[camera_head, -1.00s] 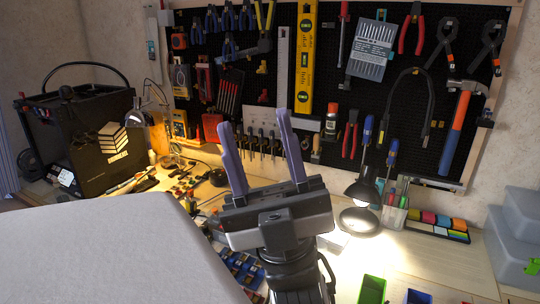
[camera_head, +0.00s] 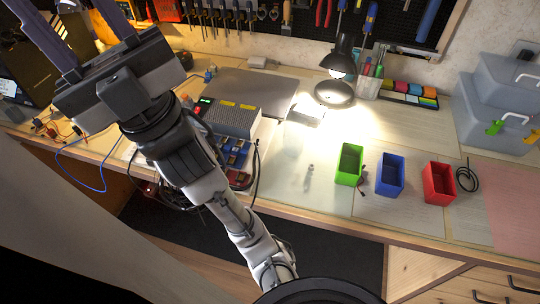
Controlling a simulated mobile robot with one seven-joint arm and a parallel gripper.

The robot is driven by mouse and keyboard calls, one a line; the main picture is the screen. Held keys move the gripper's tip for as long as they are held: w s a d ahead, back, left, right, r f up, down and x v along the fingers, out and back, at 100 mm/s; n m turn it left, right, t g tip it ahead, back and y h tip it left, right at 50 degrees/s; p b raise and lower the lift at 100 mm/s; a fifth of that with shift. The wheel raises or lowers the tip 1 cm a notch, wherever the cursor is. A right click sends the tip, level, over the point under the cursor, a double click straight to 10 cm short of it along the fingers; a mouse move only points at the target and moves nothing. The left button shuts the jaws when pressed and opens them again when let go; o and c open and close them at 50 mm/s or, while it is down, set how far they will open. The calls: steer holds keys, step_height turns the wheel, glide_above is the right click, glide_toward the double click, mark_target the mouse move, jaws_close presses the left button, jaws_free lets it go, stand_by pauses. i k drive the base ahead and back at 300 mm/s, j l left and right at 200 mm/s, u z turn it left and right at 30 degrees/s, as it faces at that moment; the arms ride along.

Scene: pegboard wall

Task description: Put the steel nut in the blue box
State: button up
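The blue box (camera_head: 390,175) stands open on the workbench between a green box (camera_head: 349,164) and a red box (camera_head: 438,183). A small grey metal piece (camera_head: 309,176) lies on the bench left of the green box; it is too small to tell whether it is the steel nut. No other nut can be made out. My gripper (camera_head: 62,12) is at the upper left, far from the boxes, pointing up and away. Its two purple-grey fingers are spread apart with nothing seen between them. Their tips are near or past the picture's top edge.
A black desk lamp (camera_head: 339,70) lights the bench behind the boxes. A grey powered device (camera_head: 231,118) and a parts tray are beside my arm. A coiled black cable (camera_head: 467,177) lies right of the red box. Grey cases (camera_head: 500,100) stand at the right. The bench front edge is near.

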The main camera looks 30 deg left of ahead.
mark_target(387, 180)
steer(key=u, duration=1.35)
steer(key=l+u, duration=0.15)
steer(key=l, duration=0.3)
steer(key=k+l+u, duration=0.1)
steer(key=l, duration=0.35)
steer(key=k+l, duration=0.1)
steer(key=l, duration=0.7)
steer(key=k+l, duration=0.15)
steer(key=l, duration=0.25)
